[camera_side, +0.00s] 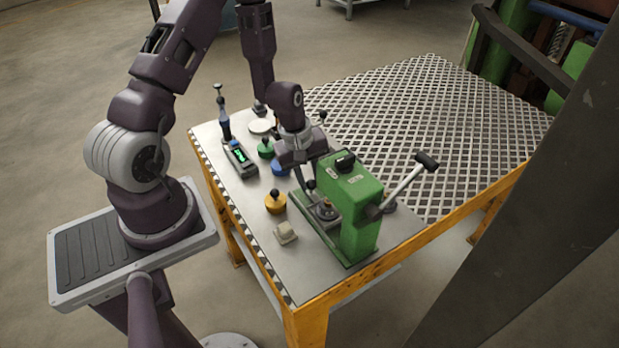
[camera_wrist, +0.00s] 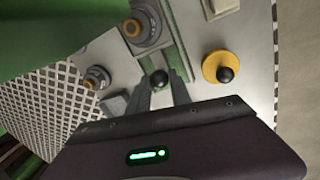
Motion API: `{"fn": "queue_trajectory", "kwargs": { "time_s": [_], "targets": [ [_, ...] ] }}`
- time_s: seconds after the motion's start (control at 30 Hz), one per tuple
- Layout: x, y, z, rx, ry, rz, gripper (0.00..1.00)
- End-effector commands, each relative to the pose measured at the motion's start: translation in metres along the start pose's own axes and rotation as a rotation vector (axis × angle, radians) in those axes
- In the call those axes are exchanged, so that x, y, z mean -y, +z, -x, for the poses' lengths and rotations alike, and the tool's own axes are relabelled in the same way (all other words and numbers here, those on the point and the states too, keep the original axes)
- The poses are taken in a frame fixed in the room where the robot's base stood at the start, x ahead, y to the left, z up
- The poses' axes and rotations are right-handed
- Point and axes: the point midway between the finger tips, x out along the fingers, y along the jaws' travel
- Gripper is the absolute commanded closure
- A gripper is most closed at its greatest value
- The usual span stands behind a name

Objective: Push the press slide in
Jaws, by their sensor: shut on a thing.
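The green press (camera_side: 362,225) stands at the table's near right corner, with its lever (camera_side: 405,185) raised to the right. Its slide carries a round grey seat (camera_side: 326,211), which shows beside the press body at the mouth. The seat also shows in the wrist view (camera_wrist: 147,25), above the green rail (camera_wrist: 178,50). My gripper (camera_side: 307,187) is at the slide's outer end. The knob's lower part and stem are hidden.
A yellow black-knobbed piece (camera_side: 275,203) and a pale block (camera_side: 286,233) lie beside the slide. Blue (camera_side: 280,168) and green (camera_side: 266,149) knobbed pieces stand behind, near a green-lit device (camera_side: 241,158). Mesh tabletop (camera_side: 430,125) lies open beyond the press.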

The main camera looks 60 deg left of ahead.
Motion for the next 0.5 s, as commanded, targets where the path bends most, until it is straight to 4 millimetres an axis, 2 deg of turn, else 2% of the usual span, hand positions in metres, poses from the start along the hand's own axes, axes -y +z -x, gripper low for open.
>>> {"fn": "queue_trajectory", "kwargs": {
  "time_s": [0.33, 0.5],
  "targets": [
    [-0.001, 0.0, 0.001, 0.0, 0.002, -0.001, 1.0],
    [-0.005, 0.023, 0.0, 0.002, 0.001, -0.005, 1.0]
  ]
}}
